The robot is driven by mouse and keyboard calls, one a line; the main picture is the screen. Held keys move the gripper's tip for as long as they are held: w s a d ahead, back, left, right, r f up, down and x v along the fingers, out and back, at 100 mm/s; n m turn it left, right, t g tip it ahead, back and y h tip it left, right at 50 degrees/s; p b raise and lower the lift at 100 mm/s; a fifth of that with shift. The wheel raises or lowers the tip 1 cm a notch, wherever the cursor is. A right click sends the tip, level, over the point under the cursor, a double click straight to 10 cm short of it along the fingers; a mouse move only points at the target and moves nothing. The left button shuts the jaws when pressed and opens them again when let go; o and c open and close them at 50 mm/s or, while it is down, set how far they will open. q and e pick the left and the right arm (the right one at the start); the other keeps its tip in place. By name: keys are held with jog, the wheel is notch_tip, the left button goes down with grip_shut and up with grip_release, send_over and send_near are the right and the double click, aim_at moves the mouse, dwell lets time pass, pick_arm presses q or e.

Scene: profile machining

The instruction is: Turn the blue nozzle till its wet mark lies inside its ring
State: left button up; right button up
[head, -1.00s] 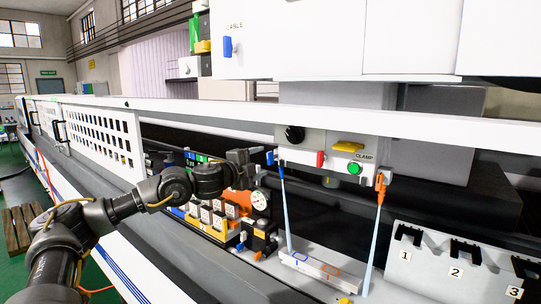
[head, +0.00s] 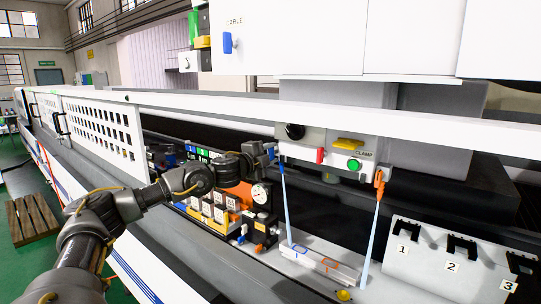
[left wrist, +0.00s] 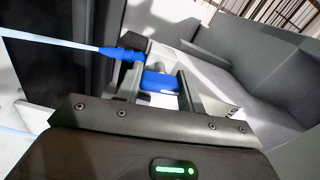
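The blue nozzle (head: 271,152) hangs at the left end of the grey panel, and a pale blue jet runs down from it. The jet meets the light workpiece (head: 312,262) at the left edge of the blue ring (head: 299,249); the wet mark itself is too small to make out. My left gripper (head: 264,151) is at the nozzle. In the left wrist view its fingers (left wrist: 162,88) stand either side of a blue block, with the blue nozzle tip (left wrist: 124,53) just beyond. I cannot tell whether they press on it. My right gripper is out of view.
The panel carries a black knob (head: 294,131), a red switch (head: 320,155) and a green button (head: 354,165). A numbered rack (head: 430,262) stands at right. A white rail crosses above.

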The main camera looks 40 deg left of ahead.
pick_arm(q)
jog(key=c, duration=0.5)
jog(key=shift+n, duration=0.7)
grip_shut()
jog(key=o, duration=1.3)
grip_release()
jog(key=shift+o, duration=0.2)
